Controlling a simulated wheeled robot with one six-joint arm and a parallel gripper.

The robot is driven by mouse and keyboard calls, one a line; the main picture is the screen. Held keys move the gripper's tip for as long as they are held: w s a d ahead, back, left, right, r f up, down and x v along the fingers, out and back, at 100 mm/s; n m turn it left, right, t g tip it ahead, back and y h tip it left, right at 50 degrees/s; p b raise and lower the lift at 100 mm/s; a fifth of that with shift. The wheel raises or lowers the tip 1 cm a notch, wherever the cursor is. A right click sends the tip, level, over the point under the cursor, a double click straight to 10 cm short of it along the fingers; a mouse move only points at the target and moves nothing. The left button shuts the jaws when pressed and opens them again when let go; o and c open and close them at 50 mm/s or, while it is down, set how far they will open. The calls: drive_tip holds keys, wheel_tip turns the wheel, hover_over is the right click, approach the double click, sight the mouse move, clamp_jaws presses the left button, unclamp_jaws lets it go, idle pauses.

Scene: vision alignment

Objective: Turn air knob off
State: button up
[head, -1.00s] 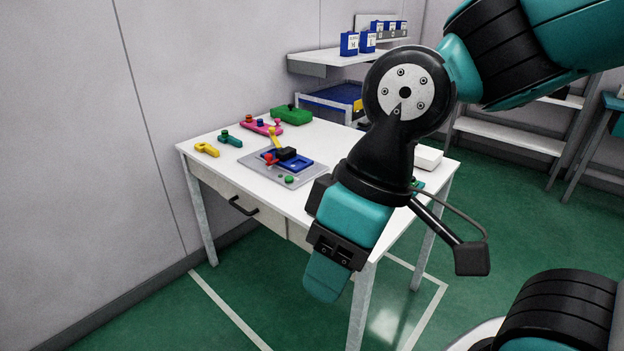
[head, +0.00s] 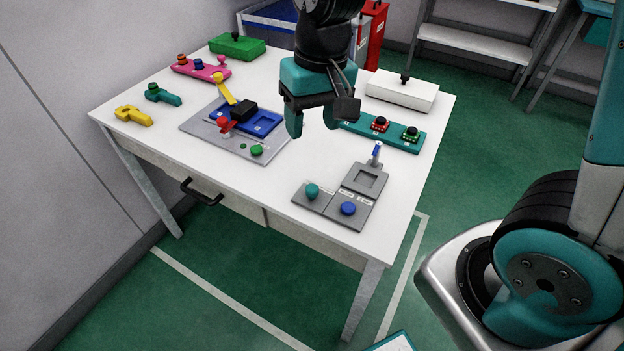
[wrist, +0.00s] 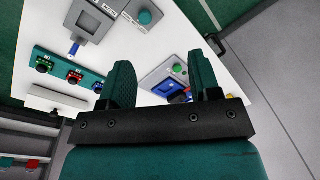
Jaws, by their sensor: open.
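A grey panel (head: 335,208) lies at the table's front right corner. It carries a teal knob (head: 312,191), a blue knob (head: 348,208) and a raised square frame with a blue-tipped lever (head: 376,151). Small labels sit beside the knobs, too small to read, so I cannot tell which is the air knob. The teal knob also shows at the top of the wrist view (wrist: 145,17). My gripper (head: 312,121) is open and empty, pointing down above the table behind this panel, apart from it. Its two teal fingers show in the wrist view (wrist: 160,72).
A teal strip (head: 402,137) with red and green knobs lies at the right edge, with a white box (head: 402,92) behind it. A grey plate (head: 199,130) with blue, red and yellow parts is left. Yellow (head: 133,115), pink (head: 200,69) and green (head: 237,46) items stand farther back.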

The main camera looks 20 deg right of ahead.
drive_tip(key=m+h, duration=0.1)
drive_tip(key=m, duration=0.1)
approach(312, 188)
wheel_tip(312, 188, down, 9)
drive_tip(key=shift+w+a+f, duration=0.1)
drive_tip(key=c, duration=0.9)
